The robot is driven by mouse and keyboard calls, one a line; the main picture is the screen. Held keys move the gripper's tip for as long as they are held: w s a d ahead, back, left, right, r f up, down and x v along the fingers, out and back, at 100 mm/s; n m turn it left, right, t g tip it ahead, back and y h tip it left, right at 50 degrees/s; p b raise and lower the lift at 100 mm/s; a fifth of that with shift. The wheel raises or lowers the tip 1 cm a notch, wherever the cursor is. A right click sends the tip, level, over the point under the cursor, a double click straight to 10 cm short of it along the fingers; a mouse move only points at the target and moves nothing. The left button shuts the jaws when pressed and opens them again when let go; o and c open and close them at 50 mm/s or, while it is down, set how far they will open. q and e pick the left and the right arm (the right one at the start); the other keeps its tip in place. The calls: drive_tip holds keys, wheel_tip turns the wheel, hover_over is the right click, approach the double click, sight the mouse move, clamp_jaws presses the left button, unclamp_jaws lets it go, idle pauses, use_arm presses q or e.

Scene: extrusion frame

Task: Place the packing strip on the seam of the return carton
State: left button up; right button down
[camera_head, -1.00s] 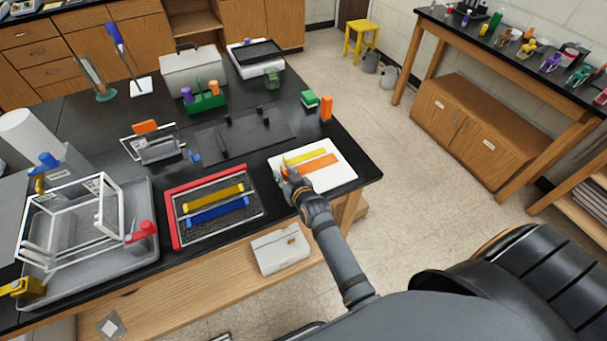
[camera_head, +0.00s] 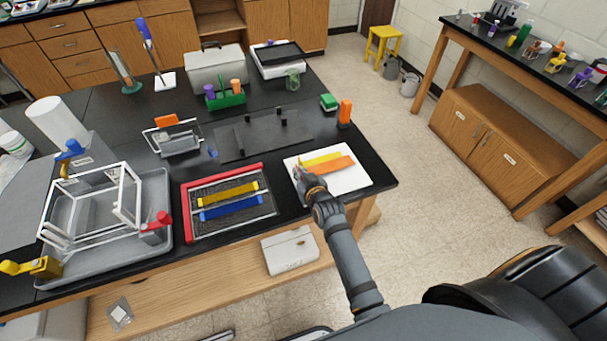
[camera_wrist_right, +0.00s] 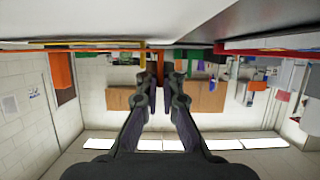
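A white flat-topped block (camera_head: 352,185) on the near right of the black bench carries a yellow strip (camera_head: 321,158) and an orange strip (camera_head: 329,167) side by side. My right gripper (camera_head: 301,170) is at their left ends. In the right wrist view, which looks upside down, its fingertips (camera_wrist_right: 161,75) lie on either side of a small orange piece (camera_wrist_right: 160,62) under the strips; whether they press on it is unclear. A white carton-like box (camera_head: 290,250) sits on the shelf below; I cannot tell which white thing is the return carton. My left gripper is not in view.
A red-edged tray (camera_head: 188,212) with a yellow and a blue bar lies left of the block. A grey tray (camera_head: 160,190) holds a white frame with clamps. A dark plate (camera_head: 240,148) with upright pegs and an orange block (camera_head: 345,112) stand behind.

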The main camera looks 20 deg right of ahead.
drive_tip(key=s+d+r+b, duration=0.1)
drive_tip(key=s+d+r, duration=0.6)
drive_tip(key=s+r, duration=0.4)
drive_tip(key=shift+s+r+b, duration=0.3)
drive_tip(key=shift+s+b, duration=0.1)
drive_tip(key=shift+s, duration=0.15)
